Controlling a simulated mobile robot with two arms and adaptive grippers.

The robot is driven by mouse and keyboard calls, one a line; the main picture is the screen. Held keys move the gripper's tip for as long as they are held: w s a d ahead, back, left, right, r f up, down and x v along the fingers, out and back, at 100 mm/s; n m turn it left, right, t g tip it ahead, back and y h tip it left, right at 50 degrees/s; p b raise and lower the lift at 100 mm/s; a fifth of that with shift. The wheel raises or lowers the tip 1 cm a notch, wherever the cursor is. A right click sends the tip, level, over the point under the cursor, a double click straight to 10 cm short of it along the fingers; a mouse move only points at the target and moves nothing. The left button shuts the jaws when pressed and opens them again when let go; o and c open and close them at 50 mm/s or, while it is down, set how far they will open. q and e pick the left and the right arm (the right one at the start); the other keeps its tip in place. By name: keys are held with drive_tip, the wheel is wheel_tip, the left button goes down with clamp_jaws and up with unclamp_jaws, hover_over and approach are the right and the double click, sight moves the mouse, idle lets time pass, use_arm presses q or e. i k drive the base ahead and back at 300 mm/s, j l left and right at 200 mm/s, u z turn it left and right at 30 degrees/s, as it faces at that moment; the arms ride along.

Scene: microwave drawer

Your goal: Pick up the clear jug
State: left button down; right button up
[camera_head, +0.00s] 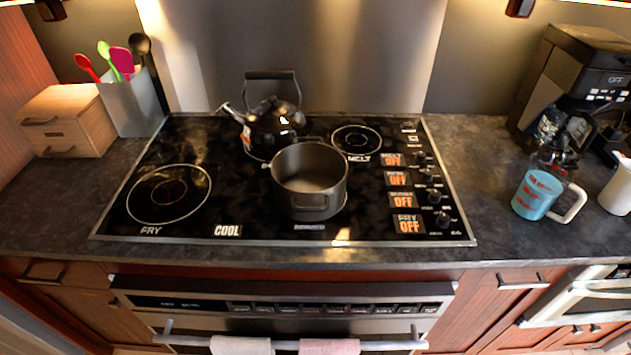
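A small jug (537,195) stands upright on the counter right of the cooktop. It has a light blue body or contents, red markings and a pale handle pointing right. A glass carafe (557,160) sits in the coffee maker just behind it; its outline is partly lost against the dark machine. I cannot tell from its look whether the blue jug's wall is clear. Neither of my grippers shows in the head view.
A coffee maker (575,75) stands behind the jug, and a white cup (618,190) is close on its right. The cooktop (280,225) holds a pot (310,180) and a black kettle (270,125). A utensil holder (130,105) and wooden box (65,115) stand left. Counter before the jug is clear.

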sight(547, 176)
drive_tip(key=z, duration=1.4)
